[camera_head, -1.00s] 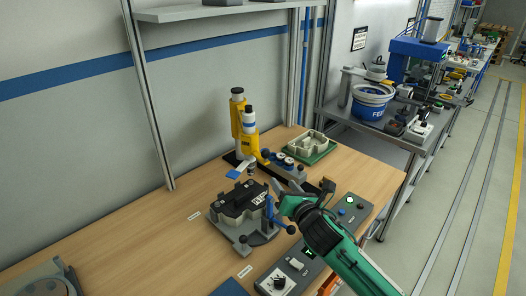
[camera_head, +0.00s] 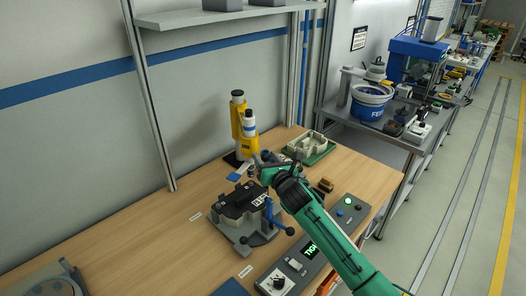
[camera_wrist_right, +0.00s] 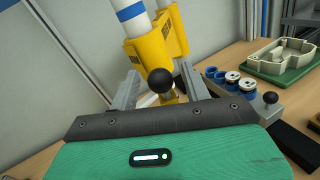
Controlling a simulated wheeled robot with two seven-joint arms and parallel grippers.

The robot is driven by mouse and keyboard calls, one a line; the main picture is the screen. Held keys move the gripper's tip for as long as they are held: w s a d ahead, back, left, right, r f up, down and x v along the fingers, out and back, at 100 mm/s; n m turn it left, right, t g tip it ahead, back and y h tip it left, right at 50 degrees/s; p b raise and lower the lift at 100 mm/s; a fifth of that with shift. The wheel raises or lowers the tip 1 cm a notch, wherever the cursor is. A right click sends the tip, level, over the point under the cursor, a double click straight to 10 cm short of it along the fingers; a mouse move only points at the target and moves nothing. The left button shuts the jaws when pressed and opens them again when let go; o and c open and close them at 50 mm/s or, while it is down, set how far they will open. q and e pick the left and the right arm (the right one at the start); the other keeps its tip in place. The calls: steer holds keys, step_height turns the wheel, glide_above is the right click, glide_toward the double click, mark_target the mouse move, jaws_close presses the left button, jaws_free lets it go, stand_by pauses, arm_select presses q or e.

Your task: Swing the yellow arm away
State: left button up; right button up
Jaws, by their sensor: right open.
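The yellow arm is part of a yellow unit (camera_head: 244,128) with white and blue cylinders at the back of the bench; it also shows in the right wrist view (camera_wrist_right: 150,57). A black ball knob (camera_wrist_right: 161,80) shows in front of the yellow part. My right gripper (camera_head: 262,160) is at the front of this unit. In the right wrist view, its two grey fingers (camera_wrist_right: 160,92) are apart, with the knob between them in the picture; I cannot tell whether they touch it. My left gripper is not in view.
A green tray with a pale casting (camera_head: 313,148) lies to the right of the yellow unit. A control box (camera_head: 290,275) is near the front edge. The left bench is mostly clear.

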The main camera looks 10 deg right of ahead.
mark_target(251, 143)
steer(key=shift+x, duration=1.45)
jaws_close()
